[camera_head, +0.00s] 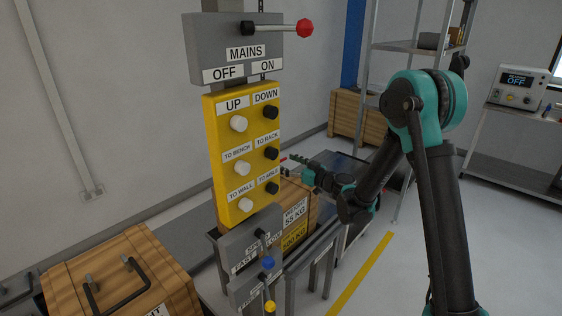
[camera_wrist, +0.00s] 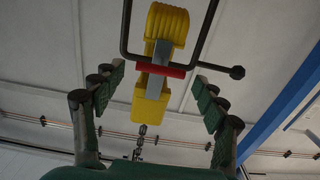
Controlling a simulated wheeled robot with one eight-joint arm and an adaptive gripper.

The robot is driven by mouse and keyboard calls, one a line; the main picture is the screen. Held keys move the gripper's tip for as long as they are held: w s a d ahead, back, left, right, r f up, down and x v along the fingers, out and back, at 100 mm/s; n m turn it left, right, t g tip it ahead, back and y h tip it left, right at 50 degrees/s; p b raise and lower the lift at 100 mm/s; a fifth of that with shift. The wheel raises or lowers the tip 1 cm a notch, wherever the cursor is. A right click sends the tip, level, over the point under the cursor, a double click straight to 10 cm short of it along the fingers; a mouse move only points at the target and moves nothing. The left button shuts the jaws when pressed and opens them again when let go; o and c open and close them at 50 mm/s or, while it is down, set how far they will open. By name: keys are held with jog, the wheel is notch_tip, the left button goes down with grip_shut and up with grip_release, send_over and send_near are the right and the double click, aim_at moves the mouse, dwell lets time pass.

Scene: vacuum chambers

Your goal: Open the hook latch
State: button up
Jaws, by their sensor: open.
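The yellow hook (camera_wrist: 166,25) shows in the wrist view at the top middle, with a grey latch strip (camera_wrist: 158,55) and a red crossbar (camera_wrist: 160,70) on it. A thin dark frame passes around the hook and ends in a knob (camera_wrist: 237,72) on the right. My gripper (camera_wrist: 158,92) is open, with one finger left and one right of the hook's lower yellow part; neither clearly touches it. In the head view my gripper (camera_head: 292,159) is just right of the yellow control panel, which hides most of the hook area.
The yellow button panel (camera_head: 245,150) stands left of my gripper, under the grey MAINS box (camera_head: 235,48) with its red-knobbed lever (camera_head: 305,28). Wooden crates (camera_head: 120,270) stand low left and behind the panel. A chain (camera_wrist: 140,138) runs below the hook in the wrist view.

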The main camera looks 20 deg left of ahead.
jog(key=shift+x, duration=1.45)
grip_shut()
